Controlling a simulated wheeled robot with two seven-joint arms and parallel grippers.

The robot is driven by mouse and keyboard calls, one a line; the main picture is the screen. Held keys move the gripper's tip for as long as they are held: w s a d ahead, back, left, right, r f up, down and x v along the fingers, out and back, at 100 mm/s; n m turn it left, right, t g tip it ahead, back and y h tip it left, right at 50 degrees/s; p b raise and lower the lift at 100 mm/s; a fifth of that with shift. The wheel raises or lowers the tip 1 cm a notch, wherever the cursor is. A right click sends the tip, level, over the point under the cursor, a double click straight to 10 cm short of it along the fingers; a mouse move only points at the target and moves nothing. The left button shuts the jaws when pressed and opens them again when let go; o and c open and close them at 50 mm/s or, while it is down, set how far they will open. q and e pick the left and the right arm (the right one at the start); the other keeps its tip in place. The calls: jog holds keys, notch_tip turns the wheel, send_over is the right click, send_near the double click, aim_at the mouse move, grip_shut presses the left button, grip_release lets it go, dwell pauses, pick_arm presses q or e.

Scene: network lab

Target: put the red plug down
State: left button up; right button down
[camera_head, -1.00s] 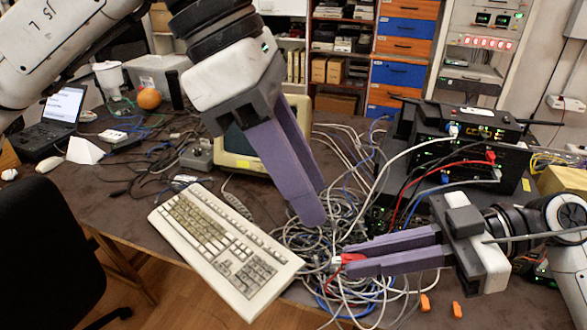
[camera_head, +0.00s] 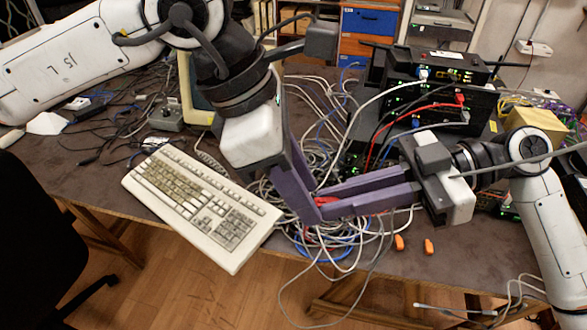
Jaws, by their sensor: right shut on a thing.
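The red plug (camera_head: 327,201) is a small red piece at the fingertips of my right gripper (camera_head: 322,203), which is shut on it. It is held above the cable tangle at the desk's front edge, and much of it is hidden by the purple fingers. My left gripper (camera_head: 308,198) reaches down from above, and its two purple fingers look apart. Its tips overlap the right fingertips and the plug in the picture. I cannot tell whether the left fingers touch the plug.
A beige keyboard (camera_head: 202,203) lies left of the grippers on the dark desk (camera_head: 460,262). Tangled cables (camera_head: 318,245) lie below the grippers. Two orange pieces (camera_head: 399,242) lie to their right. Stacked network boxes (camera_head: 437,93) stand behind.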

aim_at(316, 200)
pick_arm(q)
jog(key=shift+f, duration=0.1)
jog(key=c, duration=0.6)
jog(key=o, duration=0.6)
pick_arm(e)
jog(key=w+a+f+n+g+h, duration=0.1)
jog(key=w+a+f+n+g, duration=0.2)
jog(key=g, duration=0.1)
jog(key=shift+a+f, duration=0.1)
jog(key=shift+f, duration=0.05)
pick_arm(q)
jog(key=v, duration=1.2)
pick_arm(e)
jog(key=shift+w+a+f+n+g+h, duration=0.3)
jog(key=shift+w+a+f+n+g, duration=0.15)
jog(key=shift+f+n+g, duration=0.25)
